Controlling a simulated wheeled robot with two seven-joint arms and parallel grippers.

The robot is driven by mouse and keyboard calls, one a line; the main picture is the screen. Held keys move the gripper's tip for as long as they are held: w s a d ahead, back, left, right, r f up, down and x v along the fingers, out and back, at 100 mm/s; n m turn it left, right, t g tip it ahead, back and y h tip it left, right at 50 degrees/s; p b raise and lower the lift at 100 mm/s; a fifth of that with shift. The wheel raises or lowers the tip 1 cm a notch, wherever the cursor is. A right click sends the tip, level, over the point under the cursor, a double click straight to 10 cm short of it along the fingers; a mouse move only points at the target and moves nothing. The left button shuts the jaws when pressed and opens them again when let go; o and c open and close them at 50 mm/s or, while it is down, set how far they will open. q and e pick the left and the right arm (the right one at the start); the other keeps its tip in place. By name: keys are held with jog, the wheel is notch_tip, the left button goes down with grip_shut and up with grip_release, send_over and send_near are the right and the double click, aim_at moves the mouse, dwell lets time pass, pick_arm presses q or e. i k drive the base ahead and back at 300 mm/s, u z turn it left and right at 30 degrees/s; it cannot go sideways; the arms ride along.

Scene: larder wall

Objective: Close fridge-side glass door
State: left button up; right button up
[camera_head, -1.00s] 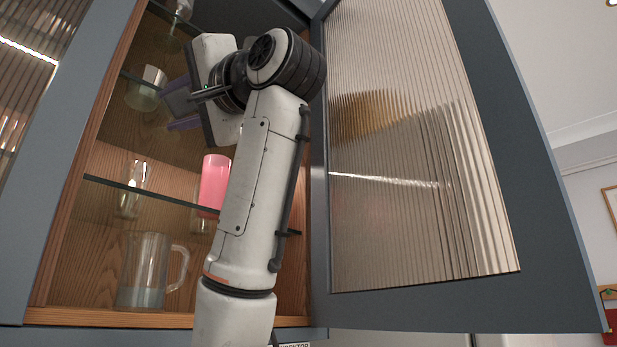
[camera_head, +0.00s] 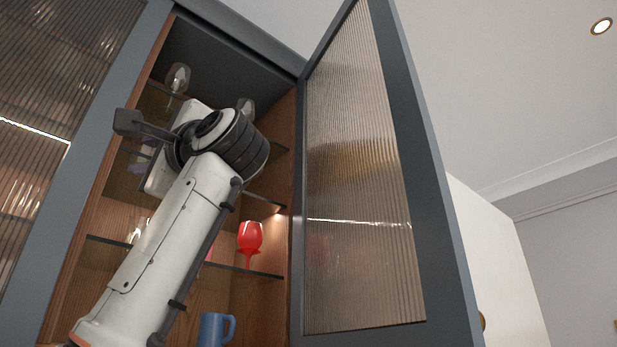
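The glass door (camera_head: 362,190) with ribbed glass and a blue-grey frame stands open, hinged at the cabinet's right side and swung out towards me.
Glass shelves (camera_head: 262,272) hold a red goblet (camera_head: 249,240), a blue mug (camera_head: 214,328) and clear glasses (camera_head: 178,78). Another ribbed glass door (camera_head: 45,130), at far left, is shut. Right of the open door is a pale panel (camera_head: 497,265) and free room.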

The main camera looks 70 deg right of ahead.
aim_at(379, 257)
jog(key=u, duration=1.3)
jog(key=k, duration=2.7)
jog(key=z, duration=0.6)
